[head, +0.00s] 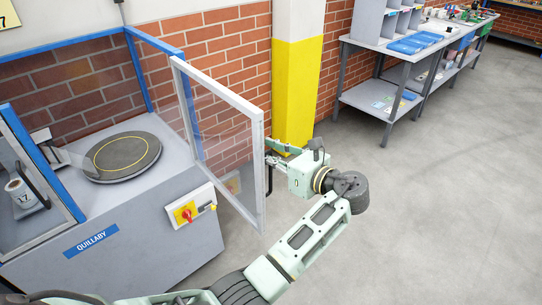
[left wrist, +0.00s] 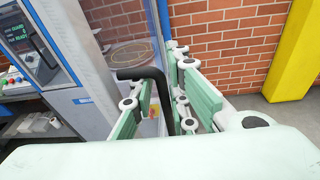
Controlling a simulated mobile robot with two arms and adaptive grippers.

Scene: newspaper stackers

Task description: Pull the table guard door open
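The guard door (head: 262,150), a clear panel in a pale frame, stands swung out at an angle from the right side of the machine. My left gripper (head: 272,155) is at the outer side of the door's free edge. In the left wrist view, a black bent handle (left wrist: 166,105) runs between the spread fingers of the left gripper (left wrist: 160,98). A gap shows beside the handle, so the fingers look open around it. My right gripper is in neither view.
The grey machine (head: 130,245) has a round turntable (head: 123,156) inside and a red switch on a yellow box (head: 187,213). A yellow and white pillar (head: 296,95) stands close behind the gripper. A workbench (head: 390,46) stands at the back right. The floor on the right is clear.

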